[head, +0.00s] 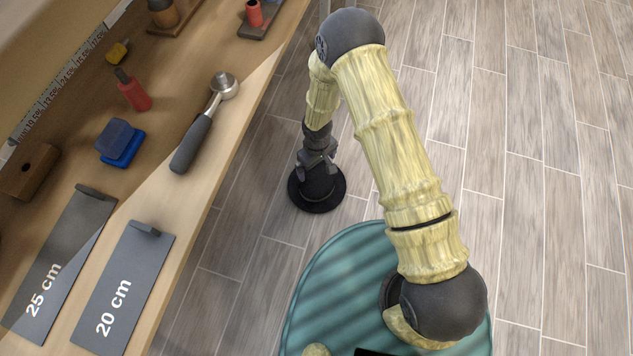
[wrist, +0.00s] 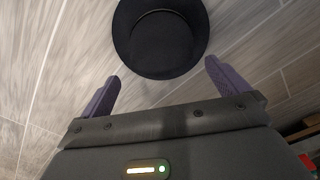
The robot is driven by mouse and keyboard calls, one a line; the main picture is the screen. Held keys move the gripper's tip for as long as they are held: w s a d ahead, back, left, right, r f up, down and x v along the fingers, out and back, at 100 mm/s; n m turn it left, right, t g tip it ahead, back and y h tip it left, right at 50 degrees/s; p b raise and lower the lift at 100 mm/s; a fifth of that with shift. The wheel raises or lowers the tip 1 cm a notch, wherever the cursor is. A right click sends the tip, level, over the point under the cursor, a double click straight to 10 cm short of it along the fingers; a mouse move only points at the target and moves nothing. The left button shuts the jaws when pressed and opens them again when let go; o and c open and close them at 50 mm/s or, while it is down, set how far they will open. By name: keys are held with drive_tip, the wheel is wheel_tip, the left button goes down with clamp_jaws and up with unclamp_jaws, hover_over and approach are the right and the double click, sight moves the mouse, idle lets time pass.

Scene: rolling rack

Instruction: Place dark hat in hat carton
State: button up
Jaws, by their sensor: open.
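The dark hat (wrist: 160,35) is black with a round brim, in the upper middle of the wrist view, beyond my fingertips. In the head view the hat (head: 318,200) shows as a black round shape on or near the floor, below my gripper (head: 319,160). In the wrist view my gripper (wrist: 161,72) is open, its two purple fingers spread and nothing held between them. The hat's brim appears close to the fingertips, but I cannot tell the exact gap. The hat carton is not visible in either view.
A wooden workbench (head: 225,130) runs along the left with a portafilter (head: 203,120), a blue block (head: 120,142), and grey plates marked 25 cm (head: 62,260) and 20 cm (head: 125,285). Grey plank floor (head: 540,130) is open on the right.

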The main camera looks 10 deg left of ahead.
sight(317, 171)
drive_tip(key=shift+s+f+b, duration=0.1)
drive_tip(key=shift+f+b, duration=1.7)
drive_tip(key=shift+f, duration=0.6)
drive_tip(key=c, duration=1)
drive_tip(key=shift+o, duration=0.2)
drive_tip(key=shift+r, duration=0.2)
wheel_tip(317, 171, up, 10)
drive_tip(key=p, duration=0.6)
drive_tip(key=shift+p, duration=0.3)
drive_tip(key=shift+f, duration=0.15)
